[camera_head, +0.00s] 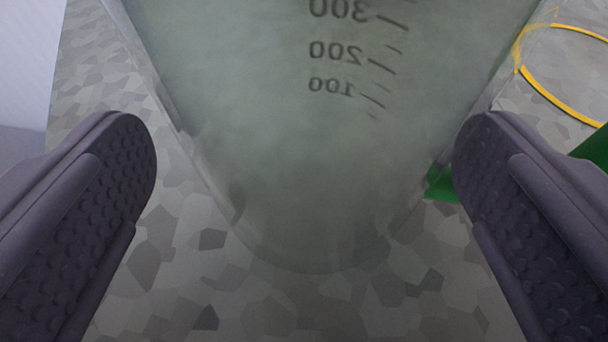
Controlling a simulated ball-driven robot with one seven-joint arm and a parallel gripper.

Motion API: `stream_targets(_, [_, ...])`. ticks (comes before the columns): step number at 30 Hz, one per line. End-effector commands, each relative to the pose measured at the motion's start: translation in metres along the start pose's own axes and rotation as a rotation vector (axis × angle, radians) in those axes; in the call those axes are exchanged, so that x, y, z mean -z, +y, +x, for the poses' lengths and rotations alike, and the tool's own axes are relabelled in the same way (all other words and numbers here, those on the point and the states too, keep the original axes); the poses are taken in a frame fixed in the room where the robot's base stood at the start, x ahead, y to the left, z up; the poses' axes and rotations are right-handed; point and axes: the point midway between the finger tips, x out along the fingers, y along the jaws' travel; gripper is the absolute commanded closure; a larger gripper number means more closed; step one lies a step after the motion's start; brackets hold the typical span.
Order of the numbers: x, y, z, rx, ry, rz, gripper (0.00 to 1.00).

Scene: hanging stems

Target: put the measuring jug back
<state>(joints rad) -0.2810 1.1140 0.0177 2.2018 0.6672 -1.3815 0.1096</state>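The measuring jug (300,150) is clear and faintly greenish, and it fills the upper middle of the view. Its dark 100, 200 and 300 marks read mirrored. It narrows toward its lower end, and its top is cut off by the frame. My gripper (305,160) is open, with one dark ridged finger on each side of the jug's lower part. Floor shows between the left finger and the jug. The right finger's tip is close to the jug's right edge; I cannot tell whether they touch.
The floor (210,285) has a grey patchwork pattern and is clear below the jug. A yellow ring (553,98) lies at the upper right. A green object (595,150) is partly hidden behind the right finger. A pale panel (28,70) stands at the left edge.

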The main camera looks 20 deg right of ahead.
Motion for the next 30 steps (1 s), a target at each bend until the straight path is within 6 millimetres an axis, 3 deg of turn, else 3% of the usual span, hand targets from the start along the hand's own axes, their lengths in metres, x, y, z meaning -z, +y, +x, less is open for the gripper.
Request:
stream_targets(8, [0.003, 0.000, -0.003, 0.000, -0.001, 0.000, 0.00])
stream_targets(11, [0.003, -0.001, -0.019, 0.003, -0.004, -0.002, 0.00])
stream_targets(21, [0.004, 0.000, -0.096, 0.003, -0.003, -0.003, 0.00])
stream_targets(25, [0.003, 0.000, -0.113, 0.001, -0.002, -0.002, 0.00])
stream_targets(30, [0.002, 0.000, -0.121, 0.000, 0.000, -0.001, 0.00])
